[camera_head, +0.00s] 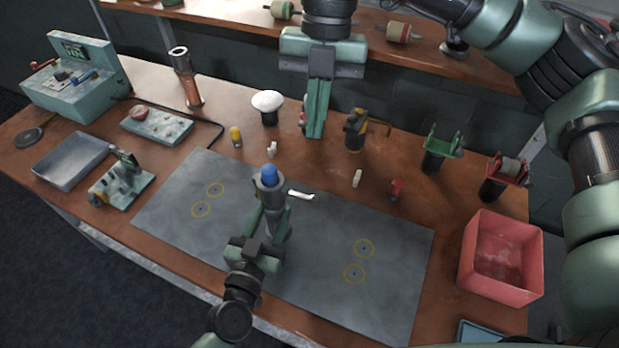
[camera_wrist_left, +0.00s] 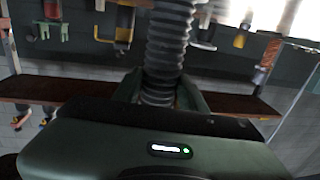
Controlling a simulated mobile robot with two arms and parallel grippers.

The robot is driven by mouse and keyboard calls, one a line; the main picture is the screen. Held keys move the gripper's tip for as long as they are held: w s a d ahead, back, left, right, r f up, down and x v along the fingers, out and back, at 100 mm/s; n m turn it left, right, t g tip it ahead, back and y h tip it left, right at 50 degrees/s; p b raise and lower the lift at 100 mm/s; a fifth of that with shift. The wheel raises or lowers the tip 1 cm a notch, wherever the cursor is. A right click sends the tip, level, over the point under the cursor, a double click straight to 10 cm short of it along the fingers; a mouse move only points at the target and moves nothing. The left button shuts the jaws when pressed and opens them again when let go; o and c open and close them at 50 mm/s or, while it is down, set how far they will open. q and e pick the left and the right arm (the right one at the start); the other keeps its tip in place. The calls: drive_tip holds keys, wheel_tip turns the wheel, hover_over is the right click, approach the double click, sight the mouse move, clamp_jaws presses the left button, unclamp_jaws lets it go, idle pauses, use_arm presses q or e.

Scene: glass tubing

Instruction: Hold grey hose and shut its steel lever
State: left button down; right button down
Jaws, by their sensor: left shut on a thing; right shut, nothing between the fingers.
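The grey hose (camera_wrist_left: 168,50) is ribbed and upright between my left gripper's fingers in the left wrist view. In the head view, my left gripper (camera_head: 271,210) is shut on it above the grey mat. The hose's top end (camera_head: 268,184) has a grey collar with a blue piece (camera_head: 269,173) in it. A pale lever (camera_head: 300,195), likely the steel one, sticks out to the right from beside the collar. My right gripper (camera_head: 316,131) is shut and empty, pointing down behind the hose, apart from the lever. The hose's lower part is hidden by my left gripper in the head view.
The grey mat (camera_head: 330,225) has several yellow rings. A red bin (camera_head: 503,256) stands at right, a grey tray (camera_head: 73,160) at left. A white-capped post (camera_head: 267,106), a yellow-and-black holder (camera_head: 355,130) and a green holder (camera_head: 436,152) stand behind. Small pegs lie between.

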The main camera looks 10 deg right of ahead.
drive_tip(key=m, duration=0.1)
drive_tip(key=r+m, duration=0.1)
drive_tip(key=m, duration=0.2)
drive_tip(key=shift+w+a+r+g, duration=0.25)
drive_tip(key=shift+w+g, duration=0.05)
drive_tip(key=shift+w, duration=0.05)
approach(309, 199)
drive_tip(key=x, duration=0.5)
drive_tip(key=shift+w+a+f, duration=0.1)
drive_tip(key=shift+a+f, duration=0.05)
drive_tip(key=shift+f, duration=0.5)
